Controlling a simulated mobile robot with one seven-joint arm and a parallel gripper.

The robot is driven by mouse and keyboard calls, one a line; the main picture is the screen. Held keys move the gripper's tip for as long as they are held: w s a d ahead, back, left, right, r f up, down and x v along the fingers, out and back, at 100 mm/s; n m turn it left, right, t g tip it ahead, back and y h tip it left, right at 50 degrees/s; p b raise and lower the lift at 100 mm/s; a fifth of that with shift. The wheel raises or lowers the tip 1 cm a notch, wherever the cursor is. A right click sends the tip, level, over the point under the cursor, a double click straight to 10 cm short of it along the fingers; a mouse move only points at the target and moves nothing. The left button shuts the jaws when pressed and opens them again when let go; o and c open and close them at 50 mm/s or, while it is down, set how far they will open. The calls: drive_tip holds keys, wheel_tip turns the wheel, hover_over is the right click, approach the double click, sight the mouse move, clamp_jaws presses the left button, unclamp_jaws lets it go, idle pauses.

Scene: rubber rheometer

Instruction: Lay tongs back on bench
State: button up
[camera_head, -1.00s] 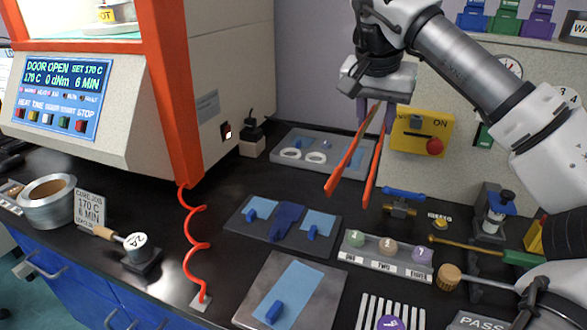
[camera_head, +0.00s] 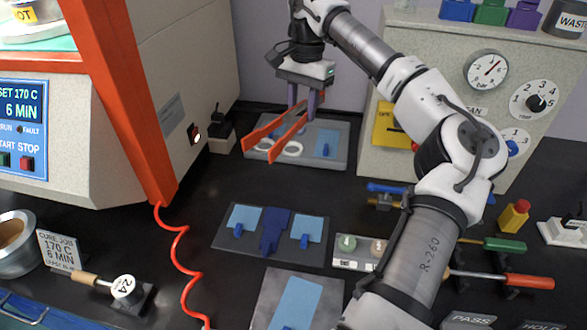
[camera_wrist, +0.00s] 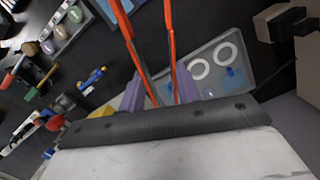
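The orange tongs (camera_head: 272,134) are in my gripper (camera_head: 301,108), with their two arms pointing down and to the left, spread apart. In the wrist view the tongs (camera_wrist: 171,45) run up from between the purple fingers (camera_wrist: 158,92) of my gripper. The gripper is shut on the tongs. In the head view the tongs hang over the grey tray (camera_head: 335,160) at the back of the black bench (camera_head: 190,215); I cannot tell if they touch it. Two white rings (camera_head: 292,149) and blue pieces lie in the tray, which also shows in the wrist view (camera_wrist: 235,42).
The orange-framed machine (camera_head: 125,110) stands left of the tray, with a small black switch (camera_head: 221,132) between. A grey gauge panel (camera_head: 440,70) stands at the right. A mat with blue pads (camera_head: 270,230) lies in front; bare bench lies between mat and tray.

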wheel_tip(320, 180, down, 16)
drive_tip(key=p, duration=0.2)
drive_tip(key=shift+p, duration=0.4)
drive_tip(key=shift+f, duration=0.3)
drive_tip(key=shift+f, duration=0.1)
drive_tip(key=shift+f+b, duration=0.45)
drive_tip(key=shift+b, duration=0.1)
drive_tip(key=o, duration=0.5)
drive_tip(key=shift+o, duration=0.2)
drive_tip(key=shift+r, duration=0.1)
drive_tip(key=shift+r+p, duration=0.55)
drive_tip(key=shift+p, duration=0.1)
wheel_tip(320, 180, up, 12)
drive_tip(key=w+b, duration=0.1)
drive_tip(key=b, duration=0.2)
drive_tip(key=shift+d, duration=0.35)
